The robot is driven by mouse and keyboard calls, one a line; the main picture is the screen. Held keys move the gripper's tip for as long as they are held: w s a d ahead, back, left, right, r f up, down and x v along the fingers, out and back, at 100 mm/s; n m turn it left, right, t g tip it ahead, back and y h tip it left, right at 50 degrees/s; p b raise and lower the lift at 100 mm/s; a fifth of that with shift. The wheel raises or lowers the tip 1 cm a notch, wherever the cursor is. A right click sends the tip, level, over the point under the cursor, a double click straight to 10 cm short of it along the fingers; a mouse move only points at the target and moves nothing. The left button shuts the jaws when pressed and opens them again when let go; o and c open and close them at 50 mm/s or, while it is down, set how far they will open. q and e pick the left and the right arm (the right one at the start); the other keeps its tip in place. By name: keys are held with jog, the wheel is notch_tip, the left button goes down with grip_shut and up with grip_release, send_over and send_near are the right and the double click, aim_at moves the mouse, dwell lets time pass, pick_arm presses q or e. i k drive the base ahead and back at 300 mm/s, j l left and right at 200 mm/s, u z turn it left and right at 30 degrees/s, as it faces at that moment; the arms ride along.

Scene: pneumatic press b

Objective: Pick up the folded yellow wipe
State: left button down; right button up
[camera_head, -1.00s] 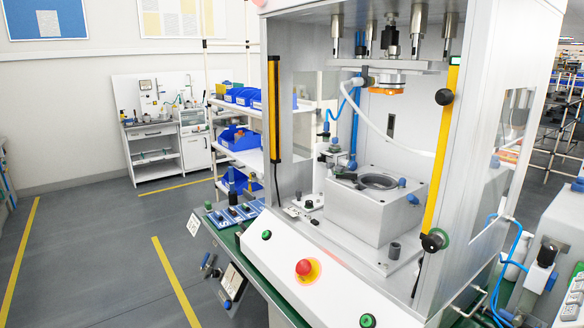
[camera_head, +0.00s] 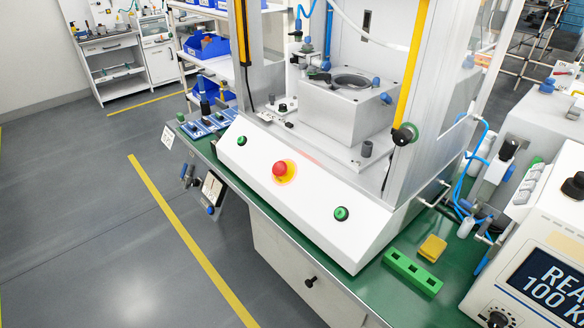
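The folded yellow wipe (camera_head: 433,248) lies on the green bench top (camera_head: 370,285), at the lower right of the head view. It is a small, flat yellow block shape, just behind a green holder with several square holes (camera_head: 412,271). Neither of my grippers shows in the head view.
The press's sloped white panel (camera_head: 310,222) with a red emergency button (camera_head: 279,169) and green buttons stands left of the wipe. A white unit with a lit display (camera_head: 545,280) stands to the right. Blue hoses (camera_head: 469,180) hang behind.

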aim_at(432, 249)
jog(key=z, duration=1.3)
jog(key=k+j+u, duration=0.1)
jog(key=j, duration=0.15)
jog(key=k+j+u, duration=0.1)
jog(key=j, duration=0.15)
